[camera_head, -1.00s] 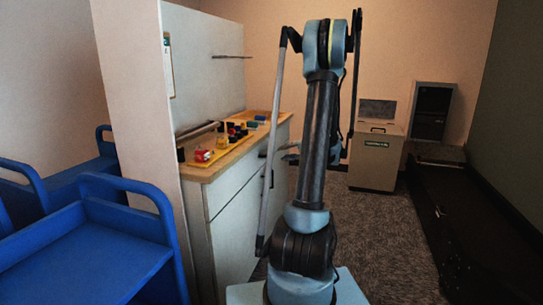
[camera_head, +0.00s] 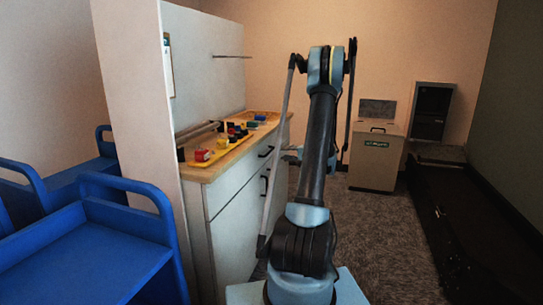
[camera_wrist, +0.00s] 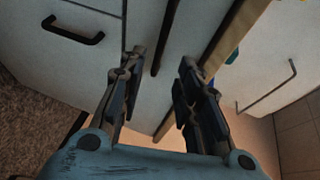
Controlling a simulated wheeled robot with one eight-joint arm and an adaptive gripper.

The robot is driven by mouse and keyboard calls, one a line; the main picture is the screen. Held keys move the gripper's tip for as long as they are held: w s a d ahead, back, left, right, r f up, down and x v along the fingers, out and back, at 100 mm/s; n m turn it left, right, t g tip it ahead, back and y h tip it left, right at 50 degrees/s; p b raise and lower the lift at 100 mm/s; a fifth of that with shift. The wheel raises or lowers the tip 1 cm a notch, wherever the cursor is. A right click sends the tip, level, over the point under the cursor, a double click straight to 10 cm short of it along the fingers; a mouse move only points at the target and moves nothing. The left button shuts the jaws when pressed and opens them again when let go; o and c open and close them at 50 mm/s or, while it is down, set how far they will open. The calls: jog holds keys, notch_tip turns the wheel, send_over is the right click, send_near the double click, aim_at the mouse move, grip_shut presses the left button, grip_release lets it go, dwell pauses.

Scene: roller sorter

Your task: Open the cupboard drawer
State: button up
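The white cupboard (camera_head: 222,245) stands left of my arm under a wooden worktop. Its top drawer (camera_head: 232,184) looks shut in the head view, with a dark handle (camera_head: 266,152) near its far end. My gripper (camera_head: 292,155) is beside the cupboard front, partly hidden by my arm. In the wrist view my gripper (camera_wrist: 161,68) is open, its two fingers apart. A dark bar (camera_wrist: 166,35), seemingly the drawer handle, shows between and beyond the fingertips. I cannot tell whether they touch it. Another black handle (camera_wrist: 72,32) is at the upper left.
Coloured blocks and a yellow tray (camera_head: 228,148) are on the worktop. A beige bin (camera_head: 376,160) stands at the back, and a long dark unit (camera_head: 465,220) is at right. Carpeted floor between is clear.

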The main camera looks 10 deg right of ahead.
jog(key=x, duration=1)
jog(key=shift+w, duration=0.15)
grip_shut()
